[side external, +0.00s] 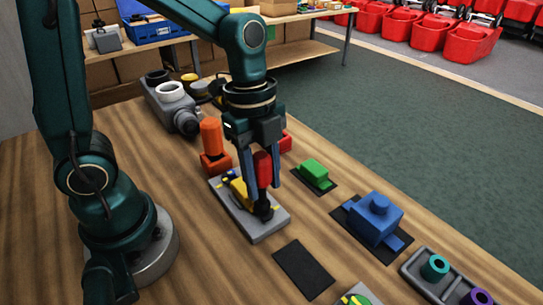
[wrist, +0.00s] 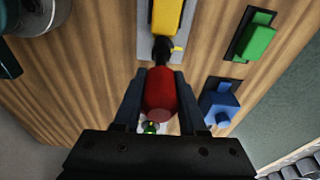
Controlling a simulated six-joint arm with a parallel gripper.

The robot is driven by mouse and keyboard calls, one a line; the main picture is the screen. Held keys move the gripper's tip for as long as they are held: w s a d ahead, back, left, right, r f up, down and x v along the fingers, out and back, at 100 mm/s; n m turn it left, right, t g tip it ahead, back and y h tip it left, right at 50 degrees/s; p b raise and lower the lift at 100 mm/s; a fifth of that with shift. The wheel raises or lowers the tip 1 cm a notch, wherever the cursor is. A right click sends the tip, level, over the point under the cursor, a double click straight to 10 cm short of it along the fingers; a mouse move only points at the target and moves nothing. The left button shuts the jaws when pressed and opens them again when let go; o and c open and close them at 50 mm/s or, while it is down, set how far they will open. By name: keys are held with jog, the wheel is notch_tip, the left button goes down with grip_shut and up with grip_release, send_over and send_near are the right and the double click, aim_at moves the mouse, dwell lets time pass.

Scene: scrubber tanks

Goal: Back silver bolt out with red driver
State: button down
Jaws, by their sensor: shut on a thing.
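My gripper (side external: 262,180) is shut on the red driver (side external: 263,165), which also shows between the fingers in the wrist view (wrist: 161,95). The driver is roughly upright, with its black lower end (side external: 263,210) over the near end of a grey plate (side external: 262,231). A yellow block (side external: 240,192) sits on this plate beside the driver; it also shows in the wrist view (wrist: 168,15). The silver bolt cannot be made out. The driver's tip is hidden, so I cannot tell whether it touches a bolt.
An orange upright piece (side external: 210,138) and a red block (side external: 286,141) stand close behind. A green block (side external: 314,172) and a blue block (side external: 378,215) lie to the right. A grey tray (side external: 420,280) holds teal and purple rings. A black mat (side external: 303,270) is bare.

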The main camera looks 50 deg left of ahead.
jog(key=shift+f, duration=0.2)
dwell(0.3)
jog(key=n, duration=0.4)
jog(key=shift+w+t, duration=0.1)
jog(key=shift+t, duration=0.3)
jog(key=n, duration=0.6)
jog(key=shift+w+r+t+y, duration=0.1)
jog(key=shift+t+y, duration=0.2)
jog(key=shift+y, duration=0.1)
jog(key=shift+a, duration=0.1)
jog(key=n, duration=0.5)
jog(key=shift+y, duration=0.3)
jog(key=n, duration=0.5)
jog(key=shift+a+n+y, duration=0.15)
jog(key=shift+n+y, duration=0.15)
jog(key=shift+y, duration=0.1)
